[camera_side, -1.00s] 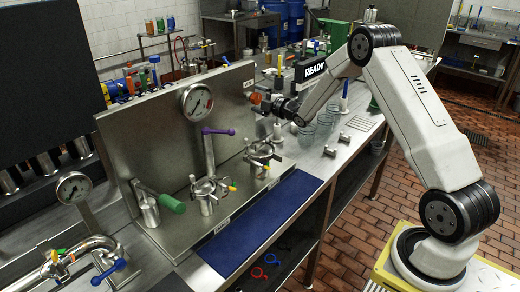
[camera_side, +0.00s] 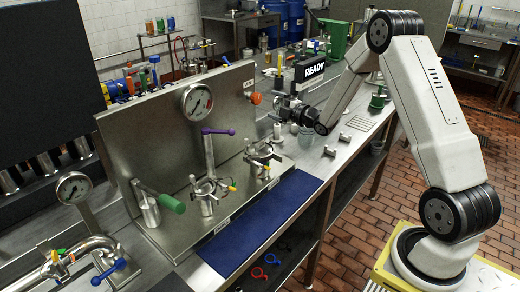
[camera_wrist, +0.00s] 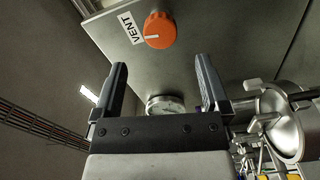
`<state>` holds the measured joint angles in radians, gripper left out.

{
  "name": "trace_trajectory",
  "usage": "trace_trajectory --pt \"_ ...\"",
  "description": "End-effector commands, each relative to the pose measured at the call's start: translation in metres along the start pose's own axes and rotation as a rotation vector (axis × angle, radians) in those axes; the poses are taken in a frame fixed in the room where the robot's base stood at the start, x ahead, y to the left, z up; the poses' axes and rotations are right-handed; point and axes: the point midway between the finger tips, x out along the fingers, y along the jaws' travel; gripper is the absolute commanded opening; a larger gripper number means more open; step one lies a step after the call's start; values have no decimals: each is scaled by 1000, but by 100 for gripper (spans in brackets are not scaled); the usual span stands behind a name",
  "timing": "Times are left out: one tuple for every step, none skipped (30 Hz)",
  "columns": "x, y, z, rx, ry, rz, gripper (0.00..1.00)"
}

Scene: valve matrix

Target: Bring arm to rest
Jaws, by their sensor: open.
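My gripper (camera_side: 277,108) is open and empty, held above the bench to the right of the steel panel (camera_side: 170,125). In the wrist view its two fingers (camera_wrist: 162,72) stand wide apart with nothing between them. An orange knob (camera_side: 255,98) sits at the panel's right end. The wrist view shows this knob (camera_wrist: 159,29) beside a VENT label (camera_wrist: 132,27), with a white line across its face. The gripper is apart from the knob.
Panel fittings include a gauge (camera_side: 197,102), a purple-handled valve (camera_side: 217,131), a green-handled valve (camera_side: 172,203) and clamped fittings (camera_side: 262,160). A blue mat (camera_side: 262,222) lies bare in front. Glass beakers (camera_side: 305,135) and small metal parts (camera_side: 329,151) stand on the bench below my gripper.

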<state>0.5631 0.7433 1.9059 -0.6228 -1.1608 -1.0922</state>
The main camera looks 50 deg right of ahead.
Motion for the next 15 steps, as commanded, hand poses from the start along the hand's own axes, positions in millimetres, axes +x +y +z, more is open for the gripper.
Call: trace_trajectory --pt "0 0 0 0 0 0 96" --pt "0 0 0 0 0 0 96" --pt "0 0 0 0 0 0 96" --pt "0 0 0 0 0 0 96" --pt "0 0 0 0 0 0 96" --pt "0 0 0 1 -1 -1 96" --pt "0 0 -1 3 -2 -3 96" --pt "0 0 -1 6 -3 -5 96" --pt "1 0 -2 12 -6 -11 96" --pt "1 0 -4 18 -9 -16 96" --pt "1 -1 -5 27 -13 -23 96" --pt "1 -2 -8 43 -20 -37 96" --pt "1 -2 -10 56 -27 -48 96" --pt "0 -3 -13 72 -35 -63 96" --pt "0 -4 -17 97 -48 -83 96"
